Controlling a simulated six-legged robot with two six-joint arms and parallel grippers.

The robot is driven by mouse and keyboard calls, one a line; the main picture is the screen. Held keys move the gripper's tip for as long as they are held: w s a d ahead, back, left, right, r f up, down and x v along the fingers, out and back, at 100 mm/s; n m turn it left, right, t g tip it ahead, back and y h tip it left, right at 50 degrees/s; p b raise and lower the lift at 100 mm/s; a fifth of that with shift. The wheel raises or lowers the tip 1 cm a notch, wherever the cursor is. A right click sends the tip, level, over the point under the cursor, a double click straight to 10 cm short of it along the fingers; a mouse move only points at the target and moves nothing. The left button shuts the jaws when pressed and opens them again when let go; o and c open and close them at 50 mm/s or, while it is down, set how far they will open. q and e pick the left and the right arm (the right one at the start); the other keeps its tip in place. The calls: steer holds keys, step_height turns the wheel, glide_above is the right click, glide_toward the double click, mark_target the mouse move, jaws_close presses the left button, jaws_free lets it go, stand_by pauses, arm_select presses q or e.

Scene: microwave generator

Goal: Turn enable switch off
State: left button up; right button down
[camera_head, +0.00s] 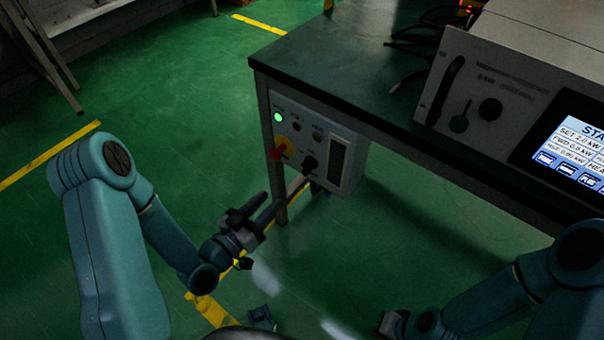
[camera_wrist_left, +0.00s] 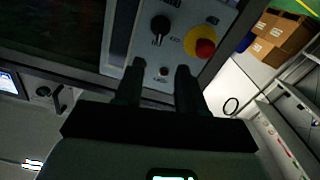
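A grey control box (camera_head: 342,165) hangs under the table edge. Its face carries a lit green lamp (camera_head: 278,117), a red button on a yellow base (camera_head: 277,153) and a black rotary knob (camera_head: 308,163), probably the enable switch; labels are too small to read. My left gripper (camera_head: 282,192) is just in front of the box's lower part. In the left wrist view its fingers (camera_wrist_left: 158,78) are apart with nothing between them, and the black knob (camera_wrist_left: 160,27) lies beyond the fingertips, with the red button (camera_wrist_left: 203,47) to its right. My right gripper (camera_head: 393,322) is low at the bottom edge, its fingers unclear.
The dark table (camera_head: 330,70) overhangs the box, and a table leg (camera_head: 281,212) stands beside it. A generator with a lit screen (camera_head: 570,150) sits on the table, with black cables behind.

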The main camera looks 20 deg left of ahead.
mark_target(302, 168)
arm_select(q)
steer(key=b+x, duration=0.1)
steer(key=x, duration=1.2)
steer(key=shift+w, duration=0.15)
jaws_close()
